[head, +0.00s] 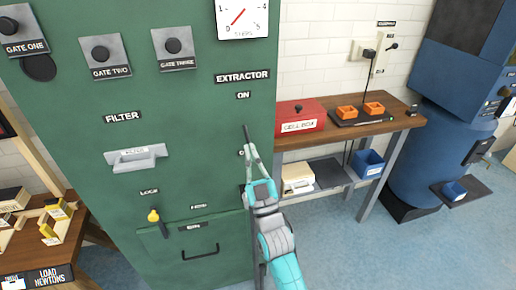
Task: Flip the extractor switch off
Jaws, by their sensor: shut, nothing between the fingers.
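The extractor switch (246,131) is on the green cabinet (205,107), under the EXTRACTOR label (242,76) and the ON label (243,95). It shows as a thin dark piece just above my fingertips, and its exact position is hard to tell. A lower label (241,153) beginning with O is partly hidden by my gripper. My gripper (250,148) is shut and empty, pointing up at the cabinet front just below the dark piece. I cannot tell whether it touches the switch.
A filter handle (136,157), a yellow lock key (154,216) and a drawer handle (201,252) are on the cabinet. To the right, a wooden bench (350,131) holds a red box (299,112) and orange trays (347,112). A blue machine (440,130) stands at far right.

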